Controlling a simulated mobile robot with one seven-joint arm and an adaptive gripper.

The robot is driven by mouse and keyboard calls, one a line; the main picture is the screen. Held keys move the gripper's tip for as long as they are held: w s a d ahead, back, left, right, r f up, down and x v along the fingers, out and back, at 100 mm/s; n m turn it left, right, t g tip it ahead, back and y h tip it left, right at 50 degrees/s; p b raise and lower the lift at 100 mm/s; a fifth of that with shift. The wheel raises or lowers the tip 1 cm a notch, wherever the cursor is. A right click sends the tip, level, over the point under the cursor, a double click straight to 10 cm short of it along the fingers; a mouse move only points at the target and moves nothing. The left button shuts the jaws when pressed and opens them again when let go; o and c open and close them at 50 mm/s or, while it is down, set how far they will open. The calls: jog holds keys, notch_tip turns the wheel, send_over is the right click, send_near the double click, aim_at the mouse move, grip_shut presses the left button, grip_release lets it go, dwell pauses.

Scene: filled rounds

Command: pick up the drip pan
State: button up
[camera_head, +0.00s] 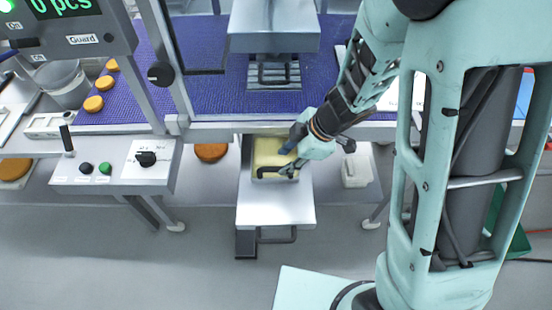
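The drip pan (268,150) appears to be the shallow metal pan with a yellowish inside, below the front edge of the conveyor. It sits at the back of a pulled-out metal shelf (275,206). A black bar (278,172) shows at the pan's near side; I cannot tell whether it is a handle or part of a finger. My gripper (291,157) reaches down over the pan's right side, very close to it. The fingertips are small and partly hidden, so I cannot tell whether they are open or touch the pan.
A blue conveyor belt (220,95) with several orange rounds (93,103) runs behind. A control box (118,165) stands to the left, and a display (80,27) hangs above it. A white container (356,170) is to the right. The floor in front of the shelf (170,265) is clear.

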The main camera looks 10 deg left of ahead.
aim_at(275, 168)
jog(key=b+x, duration=0.3)
jog(key=x, duration=0.5)
jog(key=shift+w+a+f+b, duration=0.1)
jog(key=shift+f+b, duration=0.25)
grip_shut()
jog(key=shift+r, duration=0.1)
